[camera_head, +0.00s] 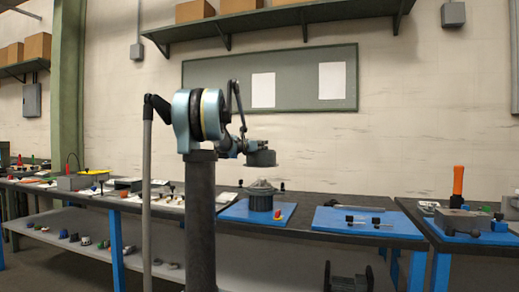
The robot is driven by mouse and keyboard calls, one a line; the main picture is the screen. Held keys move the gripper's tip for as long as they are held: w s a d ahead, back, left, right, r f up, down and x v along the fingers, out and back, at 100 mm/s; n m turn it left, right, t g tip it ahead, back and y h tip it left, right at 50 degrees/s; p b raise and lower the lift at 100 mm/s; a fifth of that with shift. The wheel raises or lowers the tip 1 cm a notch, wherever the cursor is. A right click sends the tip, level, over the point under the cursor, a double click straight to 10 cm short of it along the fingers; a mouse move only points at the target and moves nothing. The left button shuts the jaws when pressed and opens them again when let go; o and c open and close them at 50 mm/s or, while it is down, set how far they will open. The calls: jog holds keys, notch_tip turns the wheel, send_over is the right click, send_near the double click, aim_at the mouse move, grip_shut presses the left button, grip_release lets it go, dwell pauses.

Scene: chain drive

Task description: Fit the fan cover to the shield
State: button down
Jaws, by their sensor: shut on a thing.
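The fan cover (262,159) is a dark grey, round, cup-like part in the head view, right of my column. My gripper (246,149) is shut on it at its upper left side and holds it in the air, roughly level. Below it, a dark round body, seemingly with the shield (260,200), stands upright on a blue mat (285,208). A lighter grey finned piece, probably a fan (260,185), sits on its top. A clear gap separates the cover from this piece. The fingertips are small and partly hidden by the cover.
A small dark part with a reddish base (278,214) lies on the mat right of the body. Another blue mat (335,222) with rods lies further right. An orange upright tool (457,184) stands on the right bench. The air around the cover is free.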

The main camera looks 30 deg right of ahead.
aim_at(261, 156)
jog(key=shift+s+f, duration=0.1)
jog(key=shift+f, duration=2.75)
jog(key=shift+s+f, duration=0.1)
jog(key=shift+f, duration=3.4)
jog(key=c, duration=1.1)
grip_release()
jog(key=v, duration=1.2)
jog(key=shift+w+a, duration=0.1)
jog(key=shift+w, duration=0.1)
